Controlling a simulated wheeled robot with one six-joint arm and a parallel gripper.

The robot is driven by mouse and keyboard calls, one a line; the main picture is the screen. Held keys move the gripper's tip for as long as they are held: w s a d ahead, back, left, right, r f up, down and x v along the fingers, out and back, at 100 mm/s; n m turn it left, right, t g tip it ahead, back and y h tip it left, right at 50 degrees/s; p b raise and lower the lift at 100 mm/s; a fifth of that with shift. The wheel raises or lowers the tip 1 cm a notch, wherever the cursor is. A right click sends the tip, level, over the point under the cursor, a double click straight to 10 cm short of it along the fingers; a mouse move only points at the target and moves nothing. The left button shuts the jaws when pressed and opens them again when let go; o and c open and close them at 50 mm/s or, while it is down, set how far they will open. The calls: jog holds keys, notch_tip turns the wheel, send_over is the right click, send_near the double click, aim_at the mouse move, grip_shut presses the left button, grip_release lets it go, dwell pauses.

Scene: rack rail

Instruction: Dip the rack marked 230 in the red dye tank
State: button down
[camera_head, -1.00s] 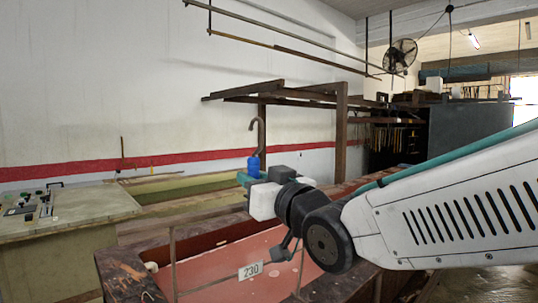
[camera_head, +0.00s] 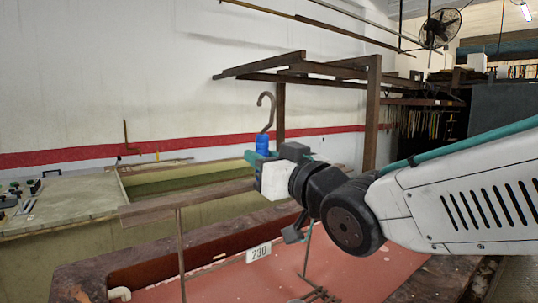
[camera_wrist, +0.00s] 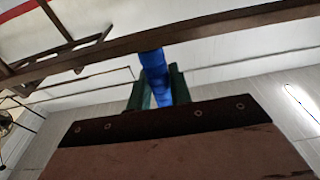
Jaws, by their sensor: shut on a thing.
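My gripper (camera_head: 256,162) is shut on the blue grip (camera_head: 262,143) of the rack; the wrist view shows the green fingers on both sides of this grip (camera_wrist: 157,75). A bare hook (camera_head: 267,105) rises above the grip, clear of any rail that I can make out. The rack has a brown top bar (camera_head: 187,203), thin upright rods (camera_head: 181,255) and a white tag reading 230 (camera_head: 258,252). The red dye tank (camera_head: 70,285) is in front, with red liquid (camera_head: 365,255). The rack's lower part overlaps the liquid in the picture; whether it touches is unclear.
A dark wooden rail frame (camera_head: 373,115) stands behind the tank. A greenish tank (camera_head: 165,185) lies farther back on the left, beside a pale worktop (camera_head: 70,205). A fan (camera_head: 440,28) hangs at the upper right. A pale pipe (camera_head: 119,293) shows at the red tank's left inner side.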

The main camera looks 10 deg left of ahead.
jog(key=w+a+f, duration=0.2)
jog(key=w+a, duration=0.4)
jog(key=shift+a, duration=0.3)
jog(key=c, duration=2.1)
grip_release()
jog(key=shift+f, duration=0.2)
jog(key=shift+s, duration=0.1)
grip_shut()
jog(key=shift+s+d, duration=0.35)
jog(key=shift+d, duration=0.1)
